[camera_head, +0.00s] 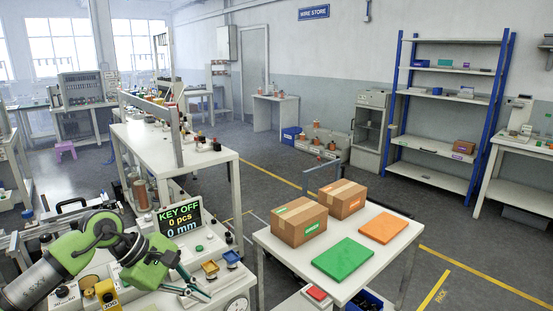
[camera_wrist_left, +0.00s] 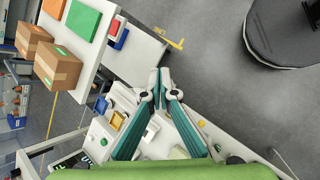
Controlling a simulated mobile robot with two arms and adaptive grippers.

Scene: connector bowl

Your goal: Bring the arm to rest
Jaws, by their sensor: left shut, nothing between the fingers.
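My left arm reaches in from the lower left of the head view. Its left gripper (camera_head: 205,294) is shut and empty, with its fingers just over the front of a white machine bench (camera_head: 225,283). In the wrist view the two teal fingers meet at their tips (camera_wrist_left: 161,76), with nothing between them. They appear above the bench edge and the floor. My right gripper is not in view.
A display (camera_head: 180,220) reads KEY OFF, 0 pcs, 0 mm. A white table (camera_head: 375,270) carries two cardboard boxes (camera_head: 298,222), a green panel (camera_head: 343,258) and an orange panel (camera_head: 383,228).

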